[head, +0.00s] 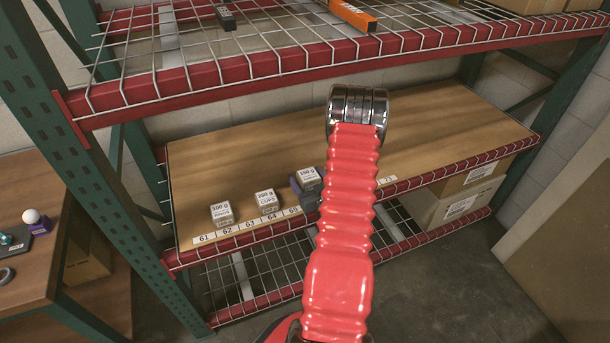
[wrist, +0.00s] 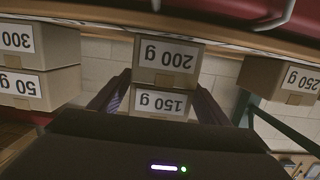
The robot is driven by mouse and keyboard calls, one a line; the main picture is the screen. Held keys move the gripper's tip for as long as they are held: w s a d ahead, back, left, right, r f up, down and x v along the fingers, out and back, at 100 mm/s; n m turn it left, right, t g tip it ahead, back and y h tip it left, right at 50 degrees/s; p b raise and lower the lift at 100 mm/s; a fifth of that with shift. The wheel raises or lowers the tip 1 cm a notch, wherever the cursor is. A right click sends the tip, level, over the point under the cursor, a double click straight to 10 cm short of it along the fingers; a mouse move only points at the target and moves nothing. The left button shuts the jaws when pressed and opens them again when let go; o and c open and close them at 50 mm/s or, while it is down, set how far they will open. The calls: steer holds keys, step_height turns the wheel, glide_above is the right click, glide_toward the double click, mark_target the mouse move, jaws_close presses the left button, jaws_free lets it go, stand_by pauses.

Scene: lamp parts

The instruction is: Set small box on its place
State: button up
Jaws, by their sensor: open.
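In the head view three small pale labelled boxes stand along the front of the middle wooden shelf (head: 430,122): the left box (head: 222,214), the middle box (head: 267,202) and the right box (head: 309,179). My dark gripper (head: 309,200) is at the right one, mostly hidden by my red arm. In the wrist view, the picture is upside down. My open gripper (wrist: 162,92) has one finger on each side of a stacked 200 g box (wrist: 166,62) and 150 g box (wrist: 160,103). I cannot tell whether the fingers touch them.
A numbered strip (head: 240,226) lines the shelf's front edge. A wire shelf (head: 270,40) hangs above.

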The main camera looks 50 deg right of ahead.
mark_target(312, 186)
steer(key=v, duration=1)
steer(key=shift+s, duration=0.15)
stand_by(0.5)
